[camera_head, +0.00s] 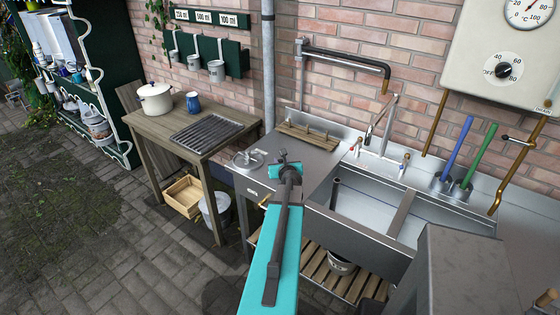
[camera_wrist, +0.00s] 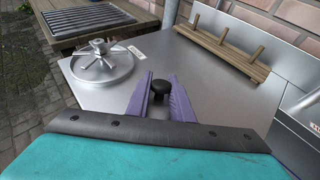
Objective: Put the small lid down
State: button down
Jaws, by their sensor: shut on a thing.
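My gripper (camera_wrist: 160,88) is over the steel worktop (camera_wrist: 205,95), its purple fingers shut on a dark round knob (camera_wrist: 160,86). The knob appears to be that of the small lid; the lid's plate is hidden, so I cannot tell whether it touches the worktop. In the head view my gripper (camera_head: 287,160) is seen from behind, and its fingertips are hard to make out.
A wooden pegged rack (camera_wrist: 230,48) lies at the worktop's back, by the brick wall. The sink (camera_head: 365,208) is to the right. A wooden table (camera_head: 172,125) with a white pot (camera_head: 156,100) stands left. Bare worktop lies around my gripper.

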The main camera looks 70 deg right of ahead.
jog(key=shift+w+d+f, duration=0.1)
jog(key=shift+w+d, duration=0.25)
jog(key=shift+d, duration=0.45)
jog(key=shift+w+d+f, duration=0.1)
jog(key=shift+w+d, duration=0.25)
jog(key=shift+d, duration=0.45)
jog(key=shift+w+d+p, duration=0.35)
jog(key=shift+d, duration=0.45)
notch_tip(320, 180, down, 3)
jog(key=b, duration=0.3)
jog(key=shift+f, duration=0.1)
jog(key=c, duration=1.6)
grip_release()
jog(key=shift+o, duration=0.2)
jog(key=shift+f, duration=0.15)
